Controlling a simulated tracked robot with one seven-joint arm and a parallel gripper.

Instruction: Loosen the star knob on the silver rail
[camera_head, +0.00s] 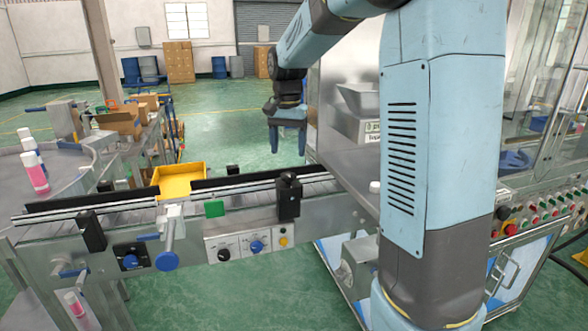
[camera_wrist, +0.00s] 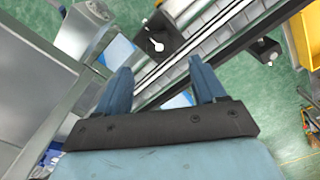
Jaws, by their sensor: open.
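My gripper (camera_head: 288,150) points down in the head view, above and beyond the far side of the conveyor. Its blue fingers are apart and empty, as the wrist view (camera_wrist: 160,70) also shows. The silver rail (camera_head: 120,204) runs along the conveyor's front side. A black clamp block (camera_head: 289,203) with a dark knob on top stands at the rail's right part, nearer the camera than my gripper. A black block with a pale round end (camera_wrist: 158,36) shows beyond the fingertips in the wrist view. The star shape of any knob is too small to make out.
A yellow tray (camera_head: 180,181) sits at the conveyor's far side. A round blue knob (camera_head: 167,261) sticks out in front, left of a control panel (camera_head: 245,245). The machine housing (camera_head: 345,95) stands right of my gripper. Open green floor (camera_head: 215,125) lies behind the conveyor.

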